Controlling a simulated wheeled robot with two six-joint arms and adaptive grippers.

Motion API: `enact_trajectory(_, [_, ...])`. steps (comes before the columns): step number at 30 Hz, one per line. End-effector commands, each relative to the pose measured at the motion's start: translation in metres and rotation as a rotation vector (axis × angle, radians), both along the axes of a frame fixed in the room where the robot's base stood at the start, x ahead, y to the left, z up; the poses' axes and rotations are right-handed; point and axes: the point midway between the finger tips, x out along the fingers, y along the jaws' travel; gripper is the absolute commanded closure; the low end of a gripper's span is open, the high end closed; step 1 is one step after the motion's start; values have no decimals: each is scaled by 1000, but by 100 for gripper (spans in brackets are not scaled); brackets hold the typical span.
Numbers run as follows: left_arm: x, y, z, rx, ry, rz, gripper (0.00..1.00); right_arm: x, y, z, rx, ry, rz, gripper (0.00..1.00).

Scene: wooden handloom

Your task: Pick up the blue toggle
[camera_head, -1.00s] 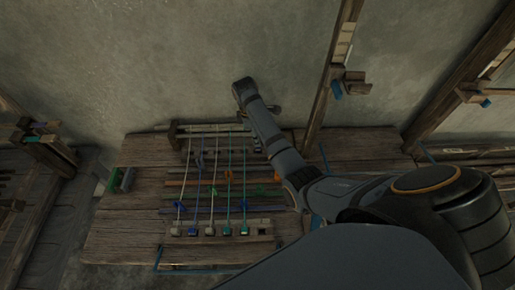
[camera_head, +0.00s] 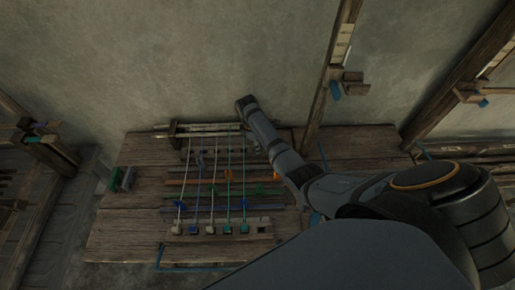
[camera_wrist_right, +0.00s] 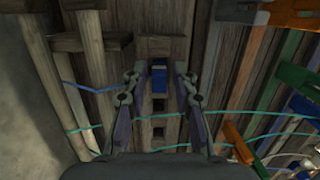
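A blue toggle (camera_wrist_right: 159,82), a small block, shows in the right wrist view against a wooden strip with square holes. My right gripper (camera_wrist_right: 160,72) is open, with one finger on each side of the blue toggle and visible gaps between. Whether the fingertips are level with it or above it I cannot tell. In the head view my right arm reaches over the back of the loom board, and its gripper is hidden under the wrist. My left gripper is not in view.
The wooden board (camera_head: 130,225) carries strings, coloured knots and a front row of small blocks (camera_head: 210,229). A green piece (camera_head: 122,180) stands at its left. A wooden post (camera_head: 325,95) rises near my right arm. Orange and green parts (camera_wrist_right: 290,20) lie right in the wrist view.

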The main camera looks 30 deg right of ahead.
Motion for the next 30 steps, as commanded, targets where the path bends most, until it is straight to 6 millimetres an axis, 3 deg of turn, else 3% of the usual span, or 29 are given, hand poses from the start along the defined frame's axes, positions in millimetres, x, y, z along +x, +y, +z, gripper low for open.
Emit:
enact_trajectory(1, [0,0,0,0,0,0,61,0,0,0,0,0,0,84])
enact_trajectory(5, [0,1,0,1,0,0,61,0,0,0,0,0,0,100])
enact_trajectory(15, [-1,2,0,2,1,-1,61,1,0,5,0,-2,0,100])
enact_trajectory(24, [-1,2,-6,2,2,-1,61,2,0,67,0,-5,0,100])
enact_trajectory(30, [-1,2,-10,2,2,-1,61,1,0,96,0,-1,0,100])
